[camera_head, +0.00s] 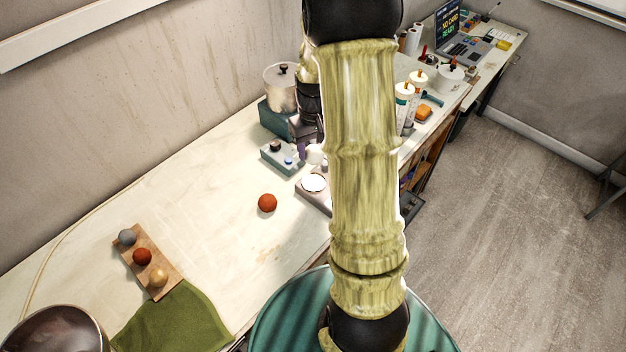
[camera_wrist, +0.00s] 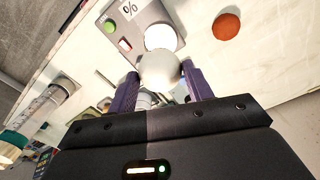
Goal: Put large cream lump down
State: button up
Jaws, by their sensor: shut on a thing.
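The large cream lump (camera_wrist: 158,71) is a smooth pale ball between the two dark purple fingers of my gripper (camera_wrist: 163,78) in the wrist view. My gripper is shut on it. Just beyond it in that view is the round white pan of a grey scale (camera_wrist: 125,20); I cannot tell whether lump and pan touch. In the head view, the scale pan (camera_head: 313,183) shows just below the lump (camera_head: 315,155), and my arm hides part of the scale.
A red-brown ball (camera_head: 267,203) lies on the bench left of the scale. A control box (camera_head: 283,158) and a metal pot (camera_head: 281,90) stand behind. A wooden board (camera_head: 163,284) with three small balls, a green cloth (camera_head: 175,322) and a bowl (camera_head: 55,330) are front left.

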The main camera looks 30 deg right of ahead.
jog(key=shift+f+p, duration=0.65)
jog(key=shift+f, duration=2.25)
jog(key=shift+f+p, duration=0.5)
jog(key=shift+f, duration=1.55)
jog(key=shift+f, duration=0.2)
jog(key=o, duration=1.1)
jog(key=shift+r, duration=0.15)
notch_tip(320, 180, up, 12)
jog(key=b, duration=0.3)
